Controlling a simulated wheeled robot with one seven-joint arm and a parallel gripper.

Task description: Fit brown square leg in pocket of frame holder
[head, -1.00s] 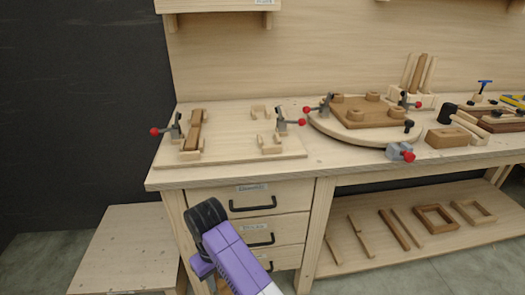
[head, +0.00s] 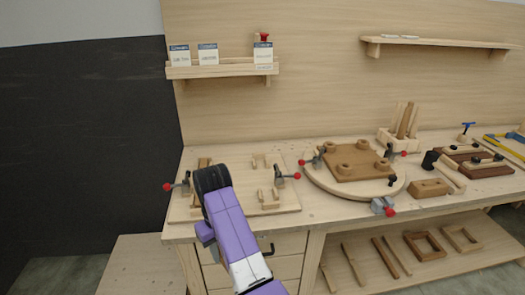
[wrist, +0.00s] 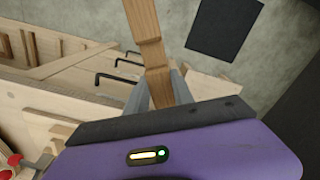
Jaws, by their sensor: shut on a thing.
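In the wrist view my gripper (wrist: 158,88) is shut on a brown square leg (wrist: 145,25). The leg has a notch and sticks out beyond the fingers, its upper end cut off by the picture's top edge. In the head view the gripper and held leg are hidden behind my purple arm. The frame holder (head: 250,180) is a pale board on the bench's left part. Its right side has pale pocket blocks at the back (head: 262,160) and front (head: 268,199). Another brown piece (head: 204,163) lies along its left side, mostly covered by my arm.
Red-knobbed clamps stand at the holder's left (head: 182,184) and right (head: 283,173). A round board (head: 312,181) with a brown seat stands to the right. Drawers with black handles (wrist: 118,80) are below the bench. A shelf with cards (head: 222,70) hangs above.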

